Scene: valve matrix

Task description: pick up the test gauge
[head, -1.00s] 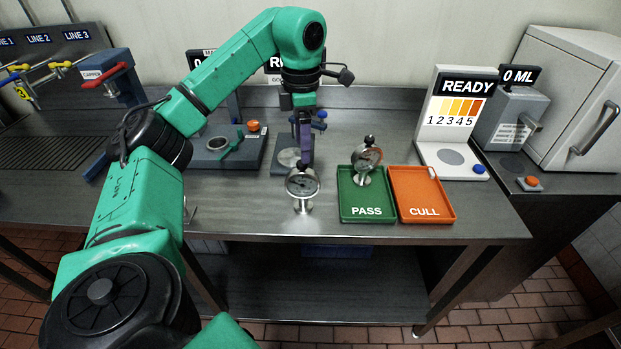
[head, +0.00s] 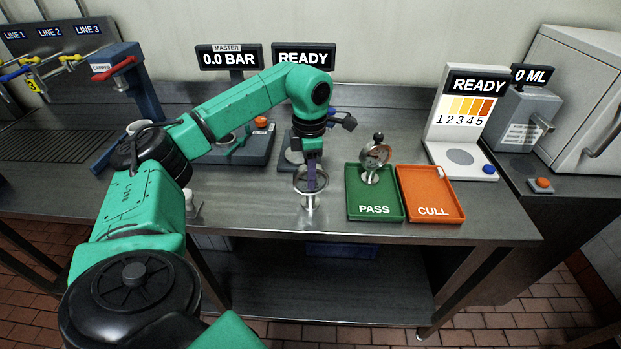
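A round silver gauge on a short stem and foot (head: 308,203) stands upright on the steel counter, left of the green tray. My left gripper (head: 312,186) points down at it, and its purple fingers overlap the gauge's round head. The fingers show nearly edge-on, so I cannot tell whether they are open or shut, or whether they touch it. A second, similar gauge with a dark knob on top (head: 375,156) stands in the green PASS tray (head: 376,219). I cannot tell from labels which one is the test gauge. My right gripper is out of view.
An orange CULL tray (head: 433,222) lies right of the green one. Behind it stands a white READY stand with a colour scale (head: 457,140). A grey 0 ML unit (head: 514,118) is further right. The counter's front edge is close to the gauge and trays.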

